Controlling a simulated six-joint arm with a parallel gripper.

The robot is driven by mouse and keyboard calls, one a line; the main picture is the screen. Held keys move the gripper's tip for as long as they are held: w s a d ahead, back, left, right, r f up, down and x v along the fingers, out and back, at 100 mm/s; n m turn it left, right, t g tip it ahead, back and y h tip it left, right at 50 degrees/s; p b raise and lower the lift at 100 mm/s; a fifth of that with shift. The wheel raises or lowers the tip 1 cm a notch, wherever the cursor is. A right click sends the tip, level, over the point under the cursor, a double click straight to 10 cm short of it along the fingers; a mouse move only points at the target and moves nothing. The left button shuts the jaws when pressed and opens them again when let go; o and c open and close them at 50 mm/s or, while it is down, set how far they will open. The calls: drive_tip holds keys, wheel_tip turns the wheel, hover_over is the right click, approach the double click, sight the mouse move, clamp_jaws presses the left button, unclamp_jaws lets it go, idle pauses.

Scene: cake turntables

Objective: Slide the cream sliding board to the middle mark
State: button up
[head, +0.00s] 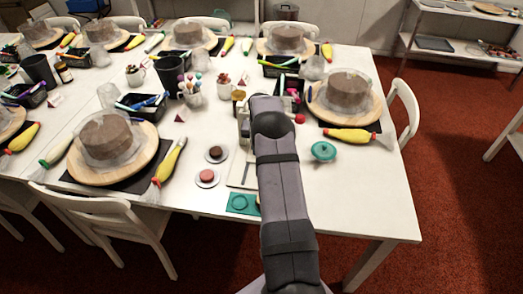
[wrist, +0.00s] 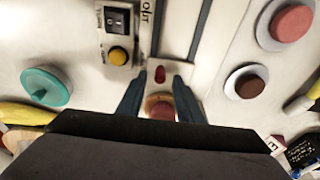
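A cream device (head: 242,172) with dark lines stands left of my arm in the head view, partly hidden behind it. In the wrist view a cream strip (wrist: 180,28) runs between dark lines, beside partly visible lettering; I cannot tell for sure where the sliding board's edges or middle mark are. My gripper (wrist: 159,76) points at this cream surface with its two dark fingers apart. A small red piece (wrist: 160,75) shows between the fingertips, and a round red piece with a pale rim (wrist: 160,107) shows between the fingers. I see gaps beside them. The fingers are hidden in the head view.
A switch box with a yellow button (wrist: 118,56) is close to the fingers. A teal disc (head: 323,151) lies right of my arm. Two small plates with round cakes (head: 207,177) and a teal mat (head: 240,204) lie left. A large cake turntable (head: 150,160) stands farther left.

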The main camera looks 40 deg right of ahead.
drive_tip(key=shift+r+p, duration=1.85)
drive_tip(key=shift+r, duration=1.5)
drive_tip(key=shift+a, duration=0.15)
drive_tip(key=s+a+r+n+y, duration=0.15)
drive_tip(key=s+a+r, duration=0.35)
drive_tip(key=a, duration=0.5)
drive_tip(key=s+a+r+n+h, duration=0.1)
drive_tip(key=s+a+r+n, duration=0.3)
drive_tip(key=a, duration=0.6)
drive_tip(key=s+a+n, duration=0.1)
drive_tip(key=s+a, duration=0.2)
drive_tip(key=s, duration=0.4)
drive_tip(key=s+a+n+g, duration=0.1)
drive_tip(key=s+a, duration=0.3)
drive_tip(key=s, duration=0.2)
drive_tip(key=s+a+n, duration=0.1)
drive_tip(key=s+a, duration=0.2)
drive_tip(key=s, duration=0.4)
drive_tip(key=shift+s+a+r+y, duration=0.25)
drive_tip(key=shift+s+a+y, duration=0.05)
drive_tip(key=shift+a+y, duration=0.15)
